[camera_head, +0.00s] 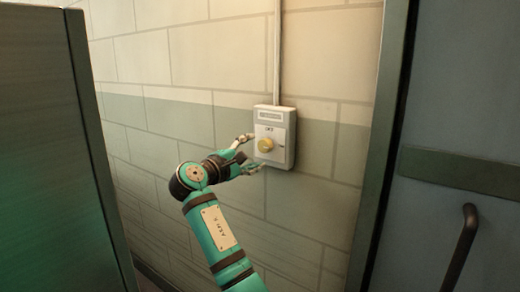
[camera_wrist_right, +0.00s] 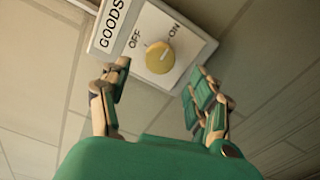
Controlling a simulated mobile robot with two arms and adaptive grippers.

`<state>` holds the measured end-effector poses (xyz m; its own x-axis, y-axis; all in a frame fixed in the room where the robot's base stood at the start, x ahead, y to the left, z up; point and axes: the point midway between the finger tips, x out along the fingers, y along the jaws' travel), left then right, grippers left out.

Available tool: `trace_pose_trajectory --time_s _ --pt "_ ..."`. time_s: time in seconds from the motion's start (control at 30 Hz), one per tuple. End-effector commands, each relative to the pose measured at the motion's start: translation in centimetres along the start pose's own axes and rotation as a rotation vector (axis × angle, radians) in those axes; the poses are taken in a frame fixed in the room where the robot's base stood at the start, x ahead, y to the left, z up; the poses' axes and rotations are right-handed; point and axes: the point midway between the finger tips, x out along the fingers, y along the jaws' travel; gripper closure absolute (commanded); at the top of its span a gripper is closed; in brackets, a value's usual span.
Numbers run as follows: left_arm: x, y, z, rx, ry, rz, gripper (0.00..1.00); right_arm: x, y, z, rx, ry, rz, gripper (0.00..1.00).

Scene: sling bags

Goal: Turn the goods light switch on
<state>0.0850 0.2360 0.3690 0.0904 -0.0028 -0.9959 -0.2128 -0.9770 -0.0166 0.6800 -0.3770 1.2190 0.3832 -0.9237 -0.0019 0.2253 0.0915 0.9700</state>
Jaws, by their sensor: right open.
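The goods light switch (camera_head: 275,137) is a pale box on the wall with a round yellow knob (camera_head: 265,145). In the right wrist view the box (camera_wrist_right: 188,28) shows the words GOODS, OFF and ON. The yellow knob (camera_wrist_right: 160,57) there has a pale mark at its upper left, on the OFF side. My right gripper (camera_head: 249,152) is open just left of the knob in the head view. In the wrist view its fingers (camera_wrist_right: 160,84) are on either side below the knob, apart from it. My left gripper is not in view.
A conduit (camera_head: 277,50) runs up the wall from the box. A dark panel (camera_head: 45,150) stands at the left. A door frame (camera_head: 383,150) and a grey door with a dark handle (camera_head: 460,245) are at the right. The wall around the switch is clear.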

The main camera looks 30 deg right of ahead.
Motion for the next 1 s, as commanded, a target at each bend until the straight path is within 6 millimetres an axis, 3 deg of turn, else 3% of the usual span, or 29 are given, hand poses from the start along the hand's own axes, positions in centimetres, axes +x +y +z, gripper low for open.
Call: trace_pose_trajectory --time_s 0.2,0.4,1.0 --pt "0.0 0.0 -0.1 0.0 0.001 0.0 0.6 -4.4 -0.1 -0.1 0.0 0.002 -0.001 0.38" --pt "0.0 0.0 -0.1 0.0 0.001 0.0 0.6 -6.3 -0.1 -0.1 -0.001 0.0 -0.001 0.38" --pt "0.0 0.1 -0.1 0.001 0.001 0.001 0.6 -6.5 -0.5 -0.4 -0.007 0.007 -0.002 0.38"
